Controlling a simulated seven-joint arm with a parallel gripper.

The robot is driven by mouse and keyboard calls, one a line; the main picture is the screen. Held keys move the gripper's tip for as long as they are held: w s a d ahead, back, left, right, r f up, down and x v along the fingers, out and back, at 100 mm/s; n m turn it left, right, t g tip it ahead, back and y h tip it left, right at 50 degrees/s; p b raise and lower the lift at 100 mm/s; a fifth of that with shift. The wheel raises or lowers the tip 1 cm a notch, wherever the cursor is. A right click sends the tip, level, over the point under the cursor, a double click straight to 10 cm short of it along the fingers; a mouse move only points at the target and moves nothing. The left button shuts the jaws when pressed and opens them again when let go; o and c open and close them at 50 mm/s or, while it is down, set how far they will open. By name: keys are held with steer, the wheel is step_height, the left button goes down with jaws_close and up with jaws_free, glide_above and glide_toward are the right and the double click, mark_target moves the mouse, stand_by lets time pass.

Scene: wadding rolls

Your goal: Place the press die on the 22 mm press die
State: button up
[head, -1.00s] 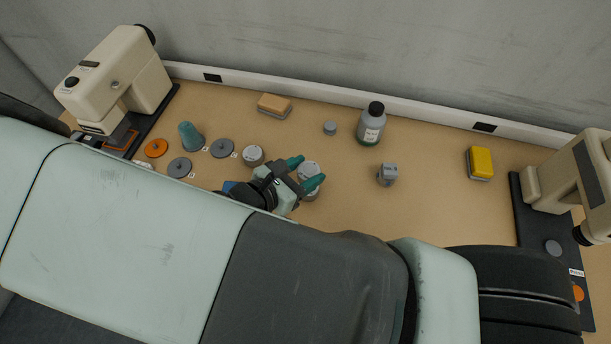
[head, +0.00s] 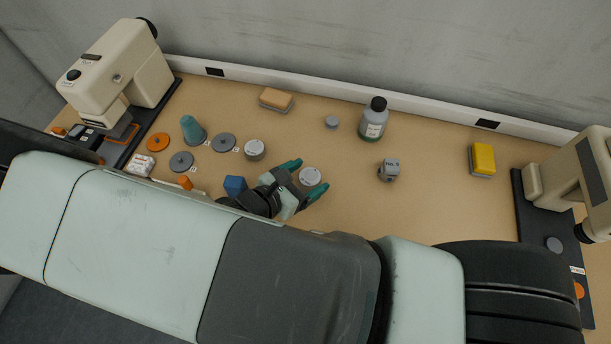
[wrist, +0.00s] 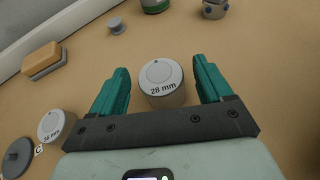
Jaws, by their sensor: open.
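A pale grey cylindrical die (wrist: 162,98) marked "28 mm" stands upright between my fingertips in the wrist view. It also shows in the head view (head: 310,177). My gripper (wrist: 160,70) has its teal fingers spread, with a visible gap on each side of this die. In the head view my gripper (head: 304,177) reaches in from the lower left. A second, similar die (head: 254,149) stands to its upper left. This one is at the left in the wrist view (wrist: 57,126), its marking too small to read surely.
A blue block (head: 235,185) is beside my wrist.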

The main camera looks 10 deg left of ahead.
steer(key=v, duration=1.2)
steer(key=shift+r, duration=0.1)
